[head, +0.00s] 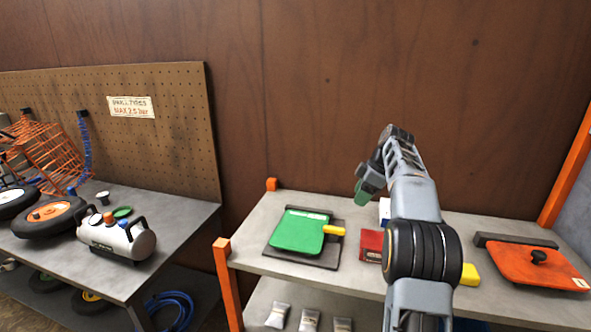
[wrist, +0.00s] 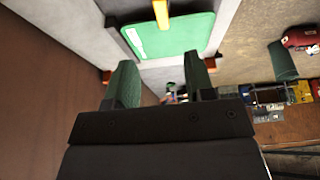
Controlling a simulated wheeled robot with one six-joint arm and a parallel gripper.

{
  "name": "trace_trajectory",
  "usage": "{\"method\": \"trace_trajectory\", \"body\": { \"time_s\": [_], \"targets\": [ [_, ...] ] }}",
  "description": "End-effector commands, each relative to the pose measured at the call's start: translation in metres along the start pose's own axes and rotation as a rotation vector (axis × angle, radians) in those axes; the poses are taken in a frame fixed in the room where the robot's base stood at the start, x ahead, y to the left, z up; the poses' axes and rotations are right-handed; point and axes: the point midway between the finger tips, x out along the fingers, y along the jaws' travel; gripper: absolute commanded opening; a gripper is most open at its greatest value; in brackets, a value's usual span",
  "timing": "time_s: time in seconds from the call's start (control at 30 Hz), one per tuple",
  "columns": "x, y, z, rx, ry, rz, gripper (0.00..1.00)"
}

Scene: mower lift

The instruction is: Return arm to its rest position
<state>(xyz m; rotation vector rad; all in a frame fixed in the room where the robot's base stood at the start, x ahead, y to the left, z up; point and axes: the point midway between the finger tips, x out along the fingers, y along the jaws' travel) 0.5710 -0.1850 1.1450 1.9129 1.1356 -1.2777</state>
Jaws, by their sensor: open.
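My arm rises in front of the right-hand bench in the head view, with its wrist bent over to the left. My gripper (head: 362,192) hangs above the bench, pointing down, and holds nothing. In the wrist view its two green fingers (wrist: 161,85) stand apart with an open gap between them. A green panel with a yellow handle (head: 298,231) lies on a dark mat left of my gripper. The green panel also shows in the wrist view (wrist: 170,38), beyond the fingers and apart from them.
A red box (head: 371,245) sits beside my arm, partly hidden. An orange panel with a black knob (head: 530,266) lies at the right. Orange posts (head: 228,285) edge the bench. A left table (head: 180,215) holds wheels and a white tank (head: 117,238). A brown wall stands behind.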

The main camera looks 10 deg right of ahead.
Motion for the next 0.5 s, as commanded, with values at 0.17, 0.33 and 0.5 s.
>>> {"method": "trace_trajectory", "body": {
  "time_s": [0.17,0.33,0.5],
  "targets": [
    [0.0,0.003,0.0,0.081,0.001,0.015,0.49],
    [0.029,0.011,0.019,0.39,-0.03,0.045,0.49],
    [0.061,-0.017,0.034,0.755,-0.098,0.087,0.49]
  ]
}}
